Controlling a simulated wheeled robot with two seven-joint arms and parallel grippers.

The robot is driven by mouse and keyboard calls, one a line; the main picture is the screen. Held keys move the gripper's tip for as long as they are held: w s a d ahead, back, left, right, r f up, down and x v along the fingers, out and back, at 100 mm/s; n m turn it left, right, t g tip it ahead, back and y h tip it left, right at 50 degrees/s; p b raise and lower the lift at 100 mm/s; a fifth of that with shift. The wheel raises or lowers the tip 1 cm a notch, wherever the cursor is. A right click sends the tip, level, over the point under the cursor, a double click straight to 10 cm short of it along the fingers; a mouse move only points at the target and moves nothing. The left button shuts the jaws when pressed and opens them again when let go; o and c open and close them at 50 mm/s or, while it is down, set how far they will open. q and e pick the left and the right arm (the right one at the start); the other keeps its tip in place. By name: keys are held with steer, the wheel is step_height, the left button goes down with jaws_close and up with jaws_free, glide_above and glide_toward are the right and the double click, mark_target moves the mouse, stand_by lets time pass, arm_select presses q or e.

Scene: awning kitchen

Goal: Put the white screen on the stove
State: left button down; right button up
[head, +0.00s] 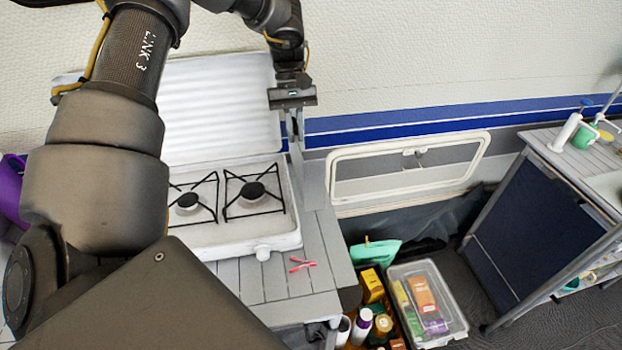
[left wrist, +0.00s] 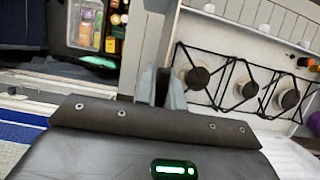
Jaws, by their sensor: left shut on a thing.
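The white screen (head: 215,105) is a ribbed panel standing raised behind the stove, close to the wall. Its left part is hidden by my arm. The stove (head: 275,240) is white with black pan grates and burners; my arm covers its left side. The burners (left wrist: 245,90) also show in the left wrist view. My left gripper (head: 296,135) points down at the screen's right edge and is shut on it; the exact contact is hard to see. Its fingers also show in the left wrist view (left wrist: 163,90). My right gripper is not in view.
A red clothespin-like item (head: 302,264) lies on the grey slatted counter (head: 322,255). A white window frame (head: 405,170) stands to the right. Below are a clear bin (head: 428,300) and several bottles. A dark-blue cabinet (head: 530,230) stands far right. A purple item (head: 12,190) is at left.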

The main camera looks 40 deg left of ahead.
arm_select(q)
steer(key=shift+f+b, duration=0.25)
steer(key=shift+b, duration=0.1)
step_height(320, 180, down, 10)
steer(key=b, duration=0.7)
steer(key=shift+r+b, duration=0.25)
steer(key=shift+b, duration=0.1)
steer(key=c, duration=1.5)
jaws_free()
steer(key=shift+d, duration=0.1)
